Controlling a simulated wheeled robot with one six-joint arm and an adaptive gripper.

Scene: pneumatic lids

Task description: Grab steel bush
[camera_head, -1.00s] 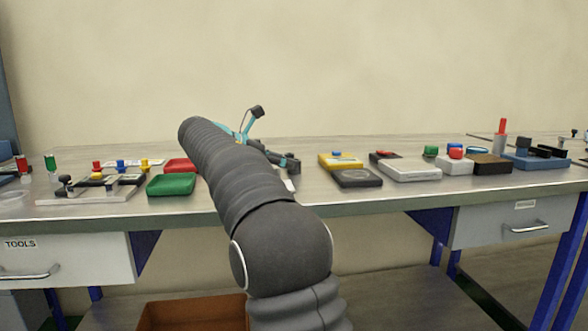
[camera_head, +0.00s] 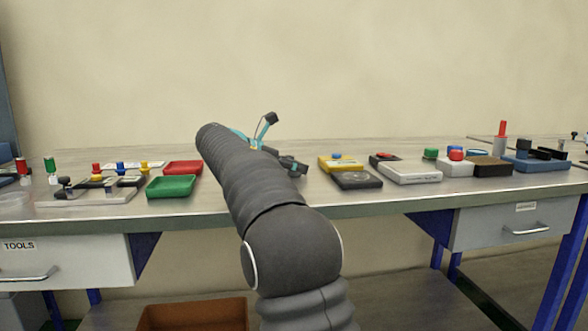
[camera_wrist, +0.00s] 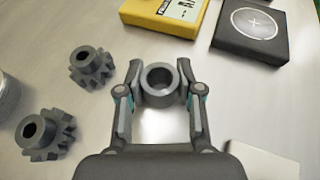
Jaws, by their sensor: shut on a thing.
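The steel bush (camera_wrist: 160,84) is a short grey ring with an open bore, seen from above in the wrist view. My gripper (camera_wrist: 160,90) is shut on it, with one finger against its left side and one against its right. The bush sits between the fingertips, and I cannot tell whether it still touches the bench top. In the head view my gripper (camera_head: 294,168) is over the bench behind my arm, small and partly hidden, and the bush cannot be made out there.
Two dark gears, one upper (camera_wrist: 91,67) and one lower (camera_wrist: 45,135), lie left of my gripper. A yellow box (camera_wrist: 168,16) and a black box (camera_wrist: 252,28) stand beyond it. A green tray (camera_head: 171,186) and a red tray (camera_head: 183,167) are left of my arm.

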